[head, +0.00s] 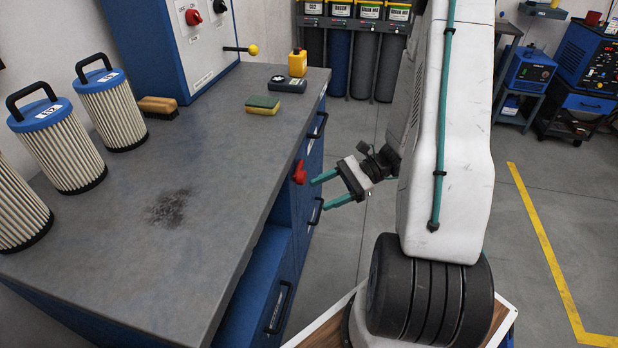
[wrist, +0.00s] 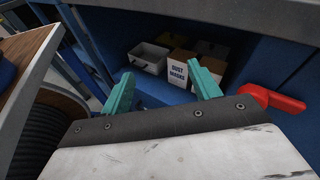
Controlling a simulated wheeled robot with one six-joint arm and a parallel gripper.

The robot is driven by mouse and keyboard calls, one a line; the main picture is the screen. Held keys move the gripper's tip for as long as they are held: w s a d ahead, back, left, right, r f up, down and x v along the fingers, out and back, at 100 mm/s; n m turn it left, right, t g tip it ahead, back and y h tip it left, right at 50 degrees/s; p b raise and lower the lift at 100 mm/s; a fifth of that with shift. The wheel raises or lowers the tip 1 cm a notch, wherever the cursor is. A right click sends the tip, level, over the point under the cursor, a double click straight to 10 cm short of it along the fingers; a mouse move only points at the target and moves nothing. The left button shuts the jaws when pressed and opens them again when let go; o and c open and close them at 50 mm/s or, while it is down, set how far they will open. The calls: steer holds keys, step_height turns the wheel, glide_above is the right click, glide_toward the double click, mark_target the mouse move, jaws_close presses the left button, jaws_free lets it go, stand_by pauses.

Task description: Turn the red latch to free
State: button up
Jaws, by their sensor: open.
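The red latch (head: 299,172) is on the front of the blue workbench cabinet, just below the grey top's edge. In the wrist view the red latch (wrist: 272,99) is at the right, outside the right finger, with its handle pointing right. My gripper (head: 326,190) is open and empty, with teal fingers apart, just to the right of the latch in the head view. In the wrist view my gripper (wrist: 164,90) faces an open cabinet bay. I see no contact between the fingers and the latch.
The grey worktop (head: 215,190) holds several filters (head: 60,145), a brush (head: 158,107) and a sponge (head: 262,105). Inside the bay are a white bin (wrist: 148,58) and a dust masks box (wrist: 177,72). Drawer handles (head: 279,306) project from the bench front.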

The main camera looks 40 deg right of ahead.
steer(key=w+d+f+m+t, duration=0.3)
steer(key=d+f+m+t, duration=0.1)
steer(key=f+m+t, duration=0.1)
steer(key=m+t+h, duration=0.4)
steer(key=t, duration=0.1)
glide_toward(305, 177)
steer(key=w, duration=0.2)
steer(key=x, duration=0.7)
steer(key=shift+s+a+f, duration=0.1)
steer(key=shift+s+a, duration=0.1)
steer(key=shift+a, duration=0.2)
jaws_close()
steer(key=shift+d, duration=0.1)
